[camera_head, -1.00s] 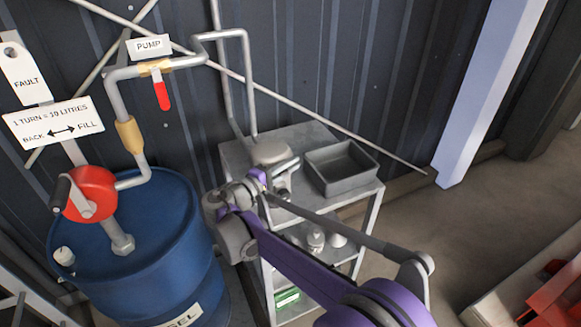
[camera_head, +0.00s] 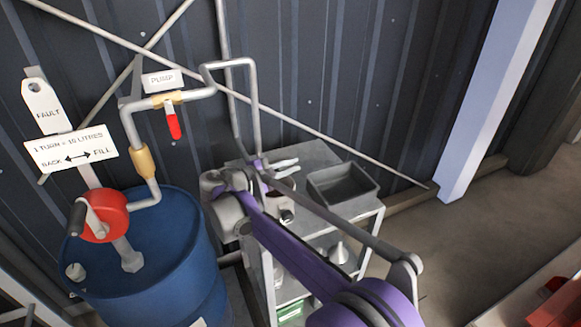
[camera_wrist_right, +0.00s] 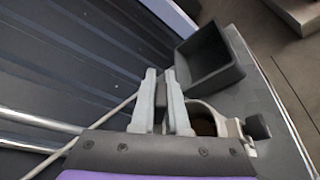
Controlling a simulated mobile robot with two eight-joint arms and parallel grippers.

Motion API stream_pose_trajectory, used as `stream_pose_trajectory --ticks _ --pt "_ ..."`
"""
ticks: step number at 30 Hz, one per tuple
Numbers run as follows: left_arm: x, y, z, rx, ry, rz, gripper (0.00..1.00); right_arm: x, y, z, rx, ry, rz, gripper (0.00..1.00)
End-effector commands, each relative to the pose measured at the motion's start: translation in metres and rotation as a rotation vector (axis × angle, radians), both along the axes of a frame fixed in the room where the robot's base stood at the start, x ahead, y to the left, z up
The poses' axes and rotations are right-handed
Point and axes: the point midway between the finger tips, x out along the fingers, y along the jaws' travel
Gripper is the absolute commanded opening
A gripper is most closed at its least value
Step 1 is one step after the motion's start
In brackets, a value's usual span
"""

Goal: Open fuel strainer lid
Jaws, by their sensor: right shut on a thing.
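My right gripper (camera_head: 285,167) is over the back left of the grey metal stand, and its arm hides much of what is below. In the right wrist view, its two pale fingers (camera_wrist_right: 161,104) are shut on a small dark grey piece (camera_wrist_right: 160,92), which appears to be part of the strainer lid. Beside the fingers, to the right, is the round strainer body (camera_wrist_right: 205,122) with a brownish inside showing, partly hidden by the gripper. Most of the lid is hidden. My left gripper is not in view.
An open grey tray (camera_head: 343,186) sits on the stand (camera_head: 312,153), right of the gripper. A blue drum (camera_head: 160,245) with a red hand pump (camera_head: 103,214) stands at the left. A corrugated wall (camera_head: 330,70) and a thin pipe (camera_head: 249,110) are close behind.

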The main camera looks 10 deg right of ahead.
Motion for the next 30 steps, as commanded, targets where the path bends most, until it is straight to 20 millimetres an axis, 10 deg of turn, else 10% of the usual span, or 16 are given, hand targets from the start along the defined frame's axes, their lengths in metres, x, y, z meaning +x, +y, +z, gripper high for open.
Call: stream_pose_trajectory --ticks 8,9,13,30 --pt "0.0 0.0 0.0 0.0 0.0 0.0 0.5 0.0 0.0 0.0 0.0 0.0 0.0 0.0" --pt "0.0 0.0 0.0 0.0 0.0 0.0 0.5 0.0 0.0 0.0 0.0 0.0 0.0 0.2" --pt "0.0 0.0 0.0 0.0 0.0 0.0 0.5 0.0 0.0 0.0 0.0 0.0 0.0 0.42" --pt "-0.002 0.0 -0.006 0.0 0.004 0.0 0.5 -0.022 0.031 0.007 0.0 0.0 0.005 0.42"
